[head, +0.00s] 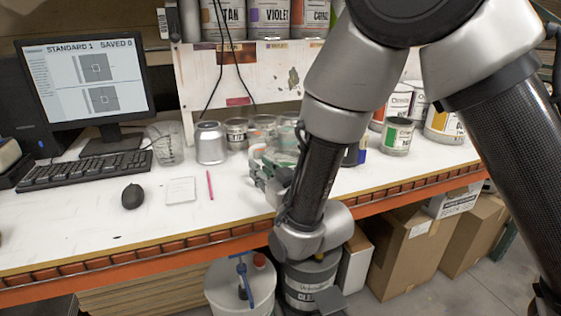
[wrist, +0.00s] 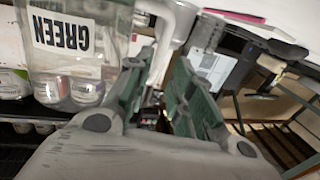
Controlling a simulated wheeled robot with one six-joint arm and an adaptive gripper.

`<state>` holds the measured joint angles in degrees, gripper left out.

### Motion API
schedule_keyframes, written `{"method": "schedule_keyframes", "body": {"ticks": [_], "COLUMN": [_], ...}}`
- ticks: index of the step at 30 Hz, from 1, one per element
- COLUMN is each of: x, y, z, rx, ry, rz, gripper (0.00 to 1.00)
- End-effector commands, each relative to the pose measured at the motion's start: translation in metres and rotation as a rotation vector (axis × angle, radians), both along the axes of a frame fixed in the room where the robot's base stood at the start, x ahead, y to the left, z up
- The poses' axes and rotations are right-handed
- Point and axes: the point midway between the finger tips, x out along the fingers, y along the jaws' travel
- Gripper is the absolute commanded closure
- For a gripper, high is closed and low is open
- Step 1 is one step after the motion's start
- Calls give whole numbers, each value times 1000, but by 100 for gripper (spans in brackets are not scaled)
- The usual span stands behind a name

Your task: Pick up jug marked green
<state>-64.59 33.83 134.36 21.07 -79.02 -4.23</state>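In the head view my gripper (head: 276,185) is low over the bench beside a translucent jug (head: 262,156). My arm hides part of that jug, and its label cannot be read there.
A silver can (head: 211,143) and a clear measuring cup (head: 165,143) stand left of the jug. A can with a green label (head: 397,136) stands right. A monitor (head: 90,82), keyboard (head: 85,170) and mouse (head: 132,196) occupy the left. The bench's front edge (head: 130,253) is close.

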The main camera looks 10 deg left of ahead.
Motion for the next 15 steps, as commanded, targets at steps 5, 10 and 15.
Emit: {"method": "schedule_keyframes", "body": {"ticks": [5, 10, 15], "x": [18, 38, 47], "y": [15, 33, 42], "z": [0, 0, 1], "rx": [1, 1, 0], "ry": [1, 1, 0], "rz": [-1, -1, 0], "gripper": [77, 77, 77]}}
